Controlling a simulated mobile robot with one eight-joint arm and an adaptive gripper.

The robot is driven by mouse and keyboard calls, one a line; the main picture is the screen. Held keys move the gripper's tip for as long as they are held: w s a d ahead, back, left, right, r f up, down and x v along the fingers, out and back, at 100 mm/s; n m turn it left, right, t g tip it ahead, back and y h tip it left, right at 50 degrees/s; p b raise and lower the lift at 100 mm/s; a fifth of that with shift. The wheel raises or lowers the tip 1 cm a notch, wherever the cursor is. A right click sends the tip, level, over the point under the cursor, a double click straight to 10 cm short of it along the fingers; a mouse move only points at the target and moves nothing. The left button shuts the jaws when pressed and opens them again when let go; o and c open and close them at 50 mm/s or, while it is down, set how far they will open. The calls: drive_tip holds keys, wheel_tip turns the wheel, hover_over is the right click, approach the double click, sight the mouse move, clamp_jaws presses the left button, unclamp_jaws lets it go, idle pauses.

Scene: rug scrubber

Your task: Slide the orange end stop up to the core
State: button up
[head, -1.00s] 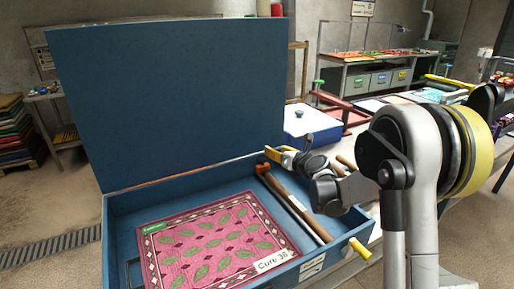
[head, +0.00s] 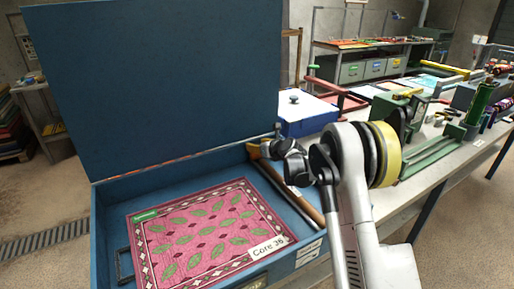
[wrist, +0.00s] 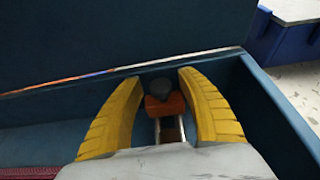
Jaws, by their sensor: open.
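The orange end stop (wrist: 165,105) shows in the wrist view as a small orange block with a grey knob behind it. It sits at the far end of a narrow pale rail (wrist: 170,128) inside the blue case. My gripper (wrist: 161,77) is open, with its yellow fingers on either side of the stop; I cannot tell whether they touch it. A brown rod, probably the core (head: 307,208), lies along the right side of the case, partly hidden by my arm.
The open blue case (head: 104,220) has a tall raised lid (head: 160,80) behind my gripper. A pink patterned rug (head: 195,232) with a white label lies in it. A blue box (head: 305,112) stands beyond the case's right wall, and green equipment (head: 440,150) stands farther right.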

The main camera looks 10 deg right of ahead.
drive_tip(key=shift+c, duration=0.4)
clamp_jaws()
drive_tip(key=shift+s+d, duration=0.25)
drive_tip(key=shift+s, duration=0.55)
drive_tip(key=shift+s+d, duration=0.25)
drive_tip(key=shift+s, duration=0.5)
drive_tip(key=shift+o, duration=0.4)
unclamp_jaws()
drive_tip(key=shift+s+r, duration=0.1)
drive_tip(key=v, duration=1.2)
